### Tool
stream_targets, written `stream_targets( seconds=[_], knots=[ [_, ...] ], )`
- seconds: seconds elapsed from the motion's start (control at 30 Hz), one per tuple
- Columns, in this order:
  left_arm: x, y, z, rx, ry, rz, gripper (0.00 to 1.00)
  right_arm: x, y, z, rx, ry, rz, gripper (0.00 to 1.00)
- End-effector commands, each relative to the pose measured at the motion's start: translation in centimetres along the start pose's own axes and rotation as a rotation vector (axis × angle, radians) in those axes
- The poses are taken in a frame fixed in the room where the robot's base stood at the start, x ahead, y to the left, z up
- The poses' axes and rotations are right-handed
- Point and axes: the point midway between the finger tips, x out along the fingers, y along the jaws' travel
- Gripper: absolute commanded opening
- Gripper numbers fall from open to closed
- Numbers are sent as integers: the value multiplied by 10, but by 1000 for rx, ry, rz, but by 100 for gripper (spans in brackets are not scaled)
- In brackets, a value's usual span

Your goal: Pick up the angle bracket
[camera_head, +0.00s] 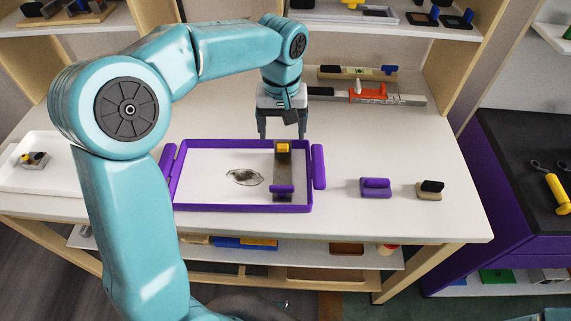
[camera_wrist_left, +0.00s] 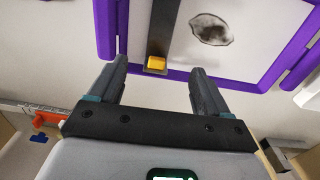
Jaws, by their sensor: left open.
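A flat grey-brown piece (camera_head: 282,167) lies along the right side of the purple-rimmed tray (camera_head: 235,208). It has a yellow block (camera_head: 283,148) at its far end and a purple piece (camera_head: 282,189) at its near end. It looks like the angle bracket, but I cannot be sure of its shape. In the left wrist view the bar (camera_wrist_left: 163,28) and the yellow block (camera_wrist_left: 156,64) show between the fingers. My left gripper (camera_head: 279,136) is open and empty, pointing down near the tray's far right edge. My right gripper is out of view.
The white tray floor has a dark oval mark (camera_head: 244,177). A purple handled block (camera_head: 375,187) and a tan block with a black top (camera_head: 430,190) stand right of the tray. A white tray (camera_head: 60,179) is left. An orange-and-grey tool (camera_head: 375,96) lies behind.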

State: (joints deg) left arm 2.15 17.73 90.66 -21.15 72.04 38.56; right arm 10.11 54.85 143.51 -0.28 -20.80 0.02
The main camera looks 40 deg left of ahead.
Motion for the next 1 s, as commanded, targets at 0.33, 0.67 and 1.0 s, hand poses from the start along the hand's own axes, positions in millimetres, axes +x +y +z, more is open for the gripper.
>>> stream_targets(
  seconds=[0.33, 0.67, 1.0],
  knots=[
    [58, 0, 1, 0, -1, 0, 78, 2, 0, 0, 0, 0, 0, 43],
    [101, 3, 1, 0, -3, -2, 78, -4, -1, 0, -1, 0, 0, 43],
    [113, 4, 0, 0, 0, 1, 78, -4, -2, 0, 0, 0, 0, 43]
  ],
)
